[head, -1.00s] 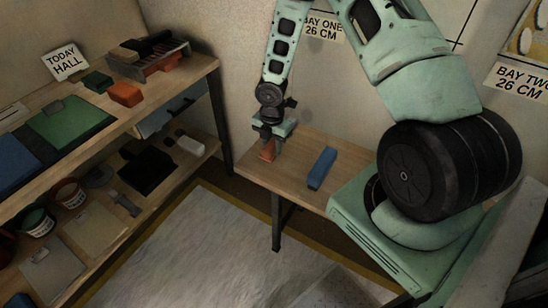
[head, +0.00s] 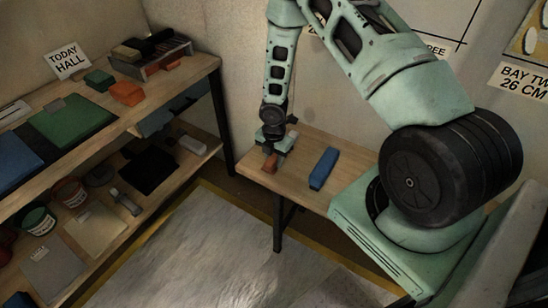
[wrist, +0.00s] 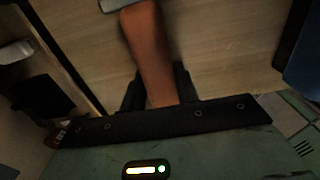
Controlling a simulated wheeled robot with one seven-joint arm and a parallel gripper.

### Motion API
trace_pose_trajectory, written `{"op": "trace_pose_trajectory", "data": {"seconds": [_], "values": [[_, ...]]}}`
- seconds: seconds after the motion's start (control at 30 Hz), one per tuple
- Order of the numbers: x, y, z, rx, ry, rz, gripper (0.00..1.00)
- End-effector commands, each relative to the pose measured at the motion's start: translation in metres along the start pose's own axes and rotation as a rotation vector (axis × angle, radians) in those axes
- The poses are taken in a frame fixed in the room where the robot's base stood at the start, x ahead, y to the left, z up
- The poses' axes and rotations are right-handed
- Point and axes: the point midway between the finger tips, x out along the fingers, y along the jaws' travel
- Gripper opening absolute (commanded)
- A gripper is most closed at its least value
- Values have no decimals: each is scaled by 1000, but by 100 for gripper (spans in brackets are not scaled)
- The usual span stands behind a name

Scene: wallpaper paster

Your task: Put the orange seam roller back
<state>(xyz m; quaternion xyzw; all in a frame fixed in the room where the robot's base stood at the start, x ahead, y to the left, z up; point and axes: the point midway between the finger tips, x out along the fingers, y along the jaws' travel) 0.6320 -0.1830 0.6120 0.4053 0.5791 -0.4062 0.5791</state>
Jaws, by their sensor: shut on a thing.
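An orange-brown handled tool, which looks like the orange seam roller (head: 270,164), is at my gripper (head: 272,148), low at the left end of the small wooden bench (head: 295,150). In the wrist view the orange handle (wrist: 148,50) runs up from between the dark fingers of my gripper (wrist: 160,92), which is shut on it. A grey part (wrist: 115,5) shows at its far end, cut off by the picture's edge. I cannot tell whether the tool touches the bench top.
A blue block (head: 323,168) lies on the bench, right of my gripper. At left, a two-level shelf (head: 190,82) holds a metal rack (head: 160,62), an orange block (head: 126,93), a green block (head: 98,79), and tubs below. A pale sheet (head: 200,240) covers the floor.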

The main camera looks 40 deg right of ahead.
Motion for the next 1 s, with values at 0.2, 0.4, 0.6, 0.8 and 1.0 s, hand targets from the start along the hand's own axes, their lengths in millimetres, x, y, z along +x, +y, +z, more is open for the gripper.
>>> {"op": "trace_pose_trajectory", "data": {"seconds": [0.2,0.4,0.6,0.8,1.0], "values": [[1,0,0,0,1,0,52],[0,0,0,0,1,1,52],[-22,1,1,2,0,4,52],[-68,4,3,2,0,5,52],[-116,3,3,3,-1,5,52]]}}
